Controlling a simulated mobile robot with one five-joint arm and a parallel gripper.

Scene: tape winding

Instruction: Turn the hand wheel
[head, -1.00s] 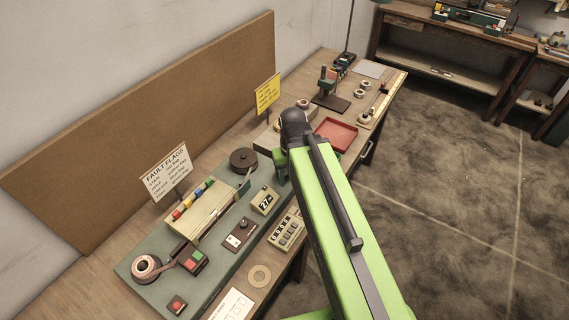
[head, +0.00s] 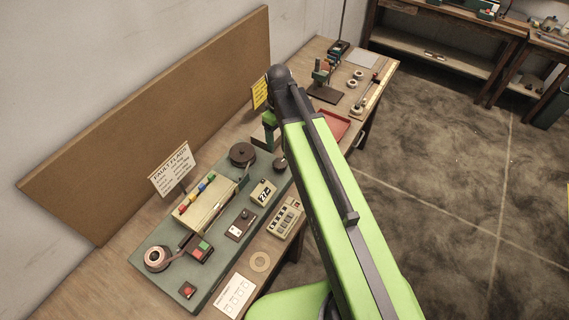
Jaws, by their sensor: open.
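A green tape-winding bench unit (head: 222,238) lies along the workbench. A dark round reel or disc (head: 243,154) sits at its far end. A small dark round knob (head: 280,164), possibly the hand wheel, is at the unit's right edge, just left of my arm. My green arm reaches over the bench, and its lower part hangs down behind the dark joint. My gripper (head: 266,139) is partly visible there, small and dark, beyond the reel and knob and apart from them. It is open and looks empty; its fingertips are hard to make out.
A red tray (head: 333,125) is partly behind my arm. The floor at right is clear.

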